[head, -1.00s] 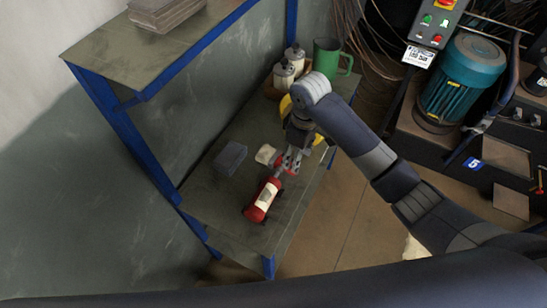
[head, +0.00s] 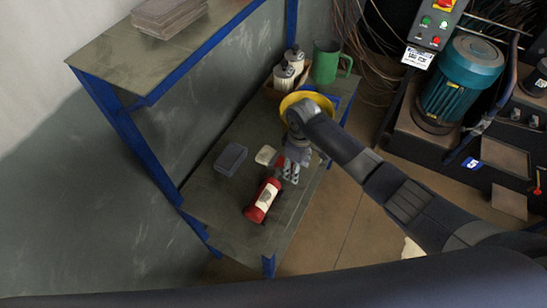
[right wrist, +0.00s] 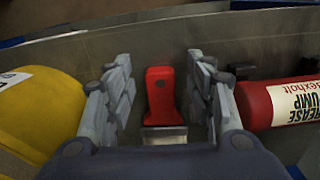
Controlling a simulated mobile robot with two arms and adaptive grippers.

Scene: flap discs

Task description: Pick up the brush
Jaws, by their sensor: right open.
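The brush has a red handle (right wrist: 160,90) and a pale head (head: 265,156). It lies on the lower shelf of the blue-framed rack, just above the red cylinder in the head view. My right gripper (head: 288,174) is over the shelf by the handle. In the right wrist view my right gripper (right wrist: 160,75) is open, with one finger on each side of the red handle and gaps visible on both sides. In the head view the gripper partly hides the handle. My left gripper is not in view.
A red grease pump cylinder (head: 262,203) lies close to the gripper; a yellow round object (head: 289,103) is on its other side. A grey block (head: 230,159), white bottles (head: 284,75) and a green mug (head: 325,63) share the shelf. An upper shelf (head: 120,62) overhangs at left.

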